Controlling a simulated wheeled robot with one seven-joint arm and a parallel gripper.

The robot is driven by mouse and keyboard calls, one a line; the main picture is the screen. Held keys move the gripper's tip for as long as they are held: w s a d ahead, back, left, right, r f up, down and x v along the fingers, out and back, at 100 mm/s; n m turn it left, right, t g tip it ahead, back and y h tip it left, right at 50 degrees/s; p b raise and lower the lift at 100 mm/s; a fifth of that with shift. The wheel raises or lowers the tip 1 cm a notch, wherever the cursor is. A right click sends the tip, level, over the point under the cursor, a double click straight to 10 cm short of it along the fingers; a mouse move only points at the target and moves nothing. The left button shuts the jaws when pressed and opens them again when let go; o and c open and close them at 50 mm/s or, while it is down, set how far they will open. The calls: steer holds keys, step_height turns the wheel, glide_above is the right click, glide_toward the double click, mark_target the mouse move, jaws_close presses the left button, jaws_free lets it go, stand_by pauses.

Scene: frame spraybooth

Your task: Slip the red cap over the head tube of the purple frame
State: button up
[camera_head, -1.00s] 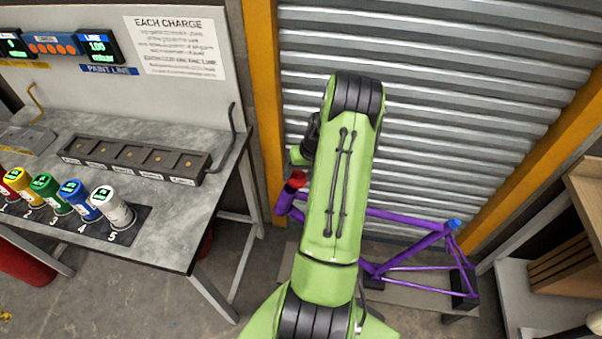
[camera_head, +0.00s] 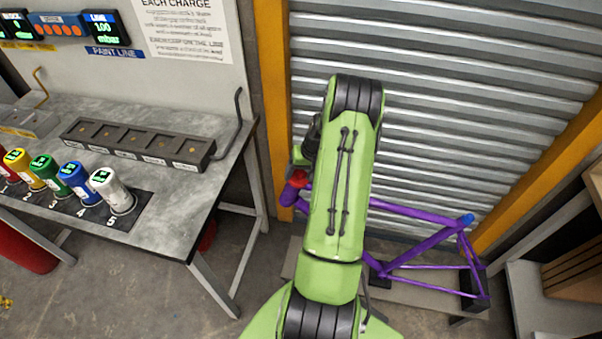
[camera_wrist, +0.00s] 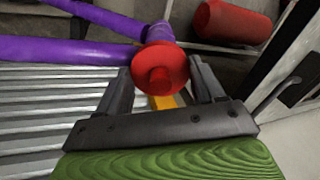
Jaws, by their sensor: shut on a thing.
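The red cap (camera_wrist: 160,68) is a round disc with a raised knob, held between the two dark fingers of my gripper (camera_wrist: 163,88) in the wrist view. The purple frame's head tube (camera_wrist: 160,33) is directly beyond the cap and looks roughly in line with it. The cap hides the tube's near end, so I cannot tell whether it is around the tube or just at its end. In the head view, the red cap (camera_head: 299,179) is at the upper end of the head tube (camera_head: 289,195), left of my arm. My arm hides part of the purple frame (camera_head: 420,243).
The frame rests on a low stand (camera_head: 415,297) before a ribbed shutter (camera_head: 440,100). A blue cap (camera_head: 467,220) is on its right part. A grey table (camera_head: 190,215) at left holds several coloured canisters and a slotted rack (camera_head: 135,143). A red cylinder (camera_wrist: 233,22) lies beyond the gripper.

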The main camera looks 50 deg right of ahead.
steer(key=o, duration=1.2)
steer(key=shift+a+f, duration=0.1)
steer(key=shift+c, duration=0.2)
steer(key=shift+s+f, duration=0.1)
steer(key=shift+s, duration=0.1)
steer(key=w+p+v, duration=0.1)
steer(key=v, duration=1.5)
steer(key=shift+p, duration=0.3)
steer(key=shift+w+a, duration=0.1)
